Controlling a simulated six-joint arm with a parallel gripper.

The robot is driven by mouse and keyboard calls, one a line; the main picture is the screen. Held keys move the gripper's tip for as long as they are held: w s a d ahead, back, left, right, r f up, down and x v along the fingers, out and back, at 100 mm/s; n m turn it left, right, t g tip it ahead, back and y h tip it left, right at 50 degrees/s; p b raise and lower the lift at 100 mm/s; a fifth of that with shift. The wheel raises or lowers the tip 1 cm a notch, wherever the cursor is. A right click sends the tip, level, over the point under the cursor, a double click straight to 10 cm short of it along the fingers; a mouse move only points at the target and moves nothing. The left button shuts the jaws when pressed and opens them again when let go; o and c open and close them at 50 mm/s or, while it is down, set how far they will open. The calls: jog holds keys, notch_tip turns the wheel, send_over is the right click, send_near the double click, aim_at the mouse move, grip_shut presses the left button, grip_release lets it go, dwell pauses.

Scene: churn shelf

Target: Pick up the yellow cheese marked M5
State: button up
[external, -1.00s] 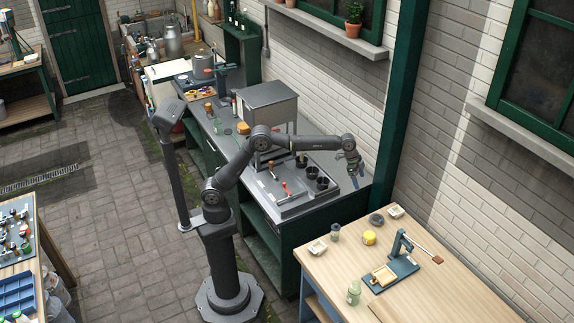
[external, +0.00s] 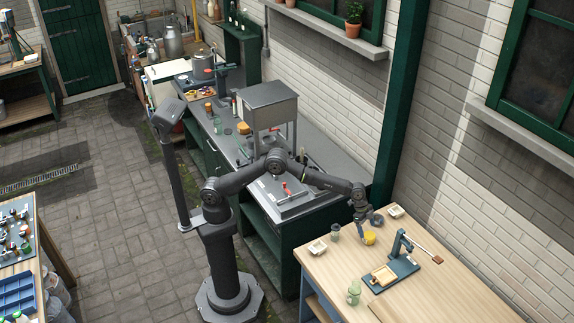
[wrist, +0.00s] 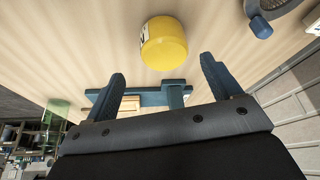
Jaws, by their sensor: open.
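The yellow cheese (external: 369,238) stands on the wooden table, near its back left part. In the wrist view the yellow cheese (wrist: 164,43) is a short cylinder with a white label on its left side; the mark on it is only partly seen. My gripper (external: 362,225) is just above and beside the cheese in the external view. In the wrist view my gripper (wrist: 163,80) has its two blue fingers wide apart, with nothing between them. The cheese lies beyond the fingertips, between their lines.
A blue press (external: 396,267) with a lever stands on the wooden table (external: 440,294) in front of the cheese. A grey-green jar (external: 335,231), a small white dish (external: 317,247), another white dish (external: 396,211) and a green bottle (external: 353,293) stand around. The table's right front is clear.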

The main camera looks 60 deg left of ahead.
aim_at(369, 234)
jog(key=shift+w+x, duration=0.15)
jog(key=shift+x, duration=1.25)
jog(key=shift+w+x, duration=0.15)
jog(key=shift+x, duration=1.25)
jog(key=shift+a, duration=0.15)
jog(key=c, duration=1.2)
